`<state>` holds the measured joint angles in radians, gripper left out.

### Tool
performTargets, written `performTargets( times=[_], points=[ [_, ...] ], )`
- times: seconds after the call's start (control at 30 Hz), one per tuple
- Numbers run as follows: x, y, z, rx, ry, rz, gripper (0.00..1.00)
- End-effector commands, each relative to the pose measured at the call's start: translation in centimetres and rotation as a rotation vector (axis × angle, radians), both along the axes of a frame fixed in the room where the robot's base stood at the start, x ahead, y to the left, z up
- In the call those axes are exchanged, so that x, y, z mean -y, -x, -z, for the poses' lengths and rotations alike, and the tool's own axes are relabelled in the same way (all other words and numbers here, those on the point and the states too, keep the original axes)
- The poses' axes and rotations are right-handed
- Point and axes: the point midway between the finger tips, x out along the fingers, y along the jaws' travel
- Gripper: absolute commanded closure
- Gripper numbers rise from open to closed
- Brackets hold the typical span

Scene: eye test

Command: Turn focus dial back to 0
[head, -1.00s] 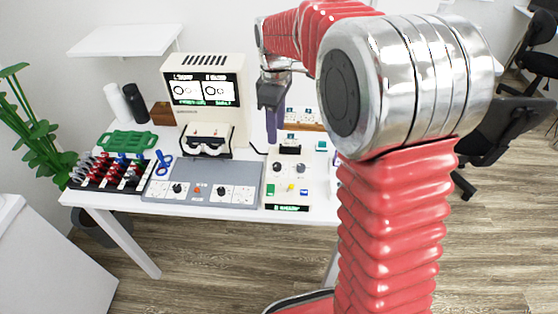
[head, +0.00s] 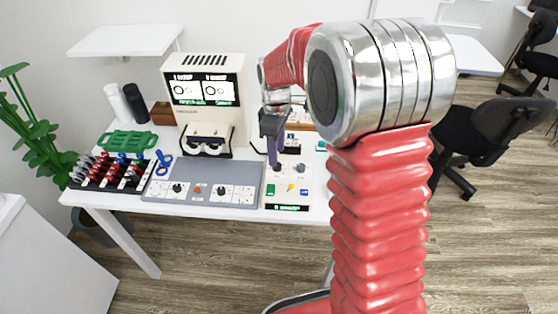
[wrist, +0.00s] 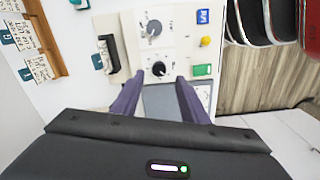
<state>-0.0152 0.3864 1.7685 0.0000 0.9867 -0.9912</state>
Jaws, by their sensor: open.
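A white control box (head: 290,187) stands on the table with two dials on its face. The dark dial (wrist: 159,68) and the grey dial (wrist: 154,28) show in the wrist view; their lettering is too small for me to read, so I cannot tell which is the focus dial. My gripper (head: 273,163) is over the left dial of the box in the head view. In the wrist view my gripper (wrist: 158,82) is open and empty, its purple fingers apart, with the dark dial just beyond the gap between the tips. I cannot tell whether they touch the box.
Green (wrist: 202,70), yellow (wrist: 205,41) and blue (wrist: 203,16) controls sit beside the dials. A black handle-like part (wrist: 109,52) stands up on the other side. A grey panel (head: 203,183) with more dials lies left of the box.

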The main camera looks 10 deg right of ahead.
Motion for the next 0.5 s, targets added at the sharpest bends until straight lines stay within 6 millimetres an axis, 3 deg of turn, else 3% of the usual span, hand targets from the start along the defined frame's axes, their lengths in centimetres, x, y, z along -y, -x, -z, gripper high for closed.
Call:
performTargets(
  times=[0.3, 0.5],
  points=[
    [0.0, 0.0, 4.3, -0.002, 0.0, 0.001, 0.6],
    [0.1, 0.0, 5.0, 0.0, 0.0, 0.001, 0.6]
  ],
)
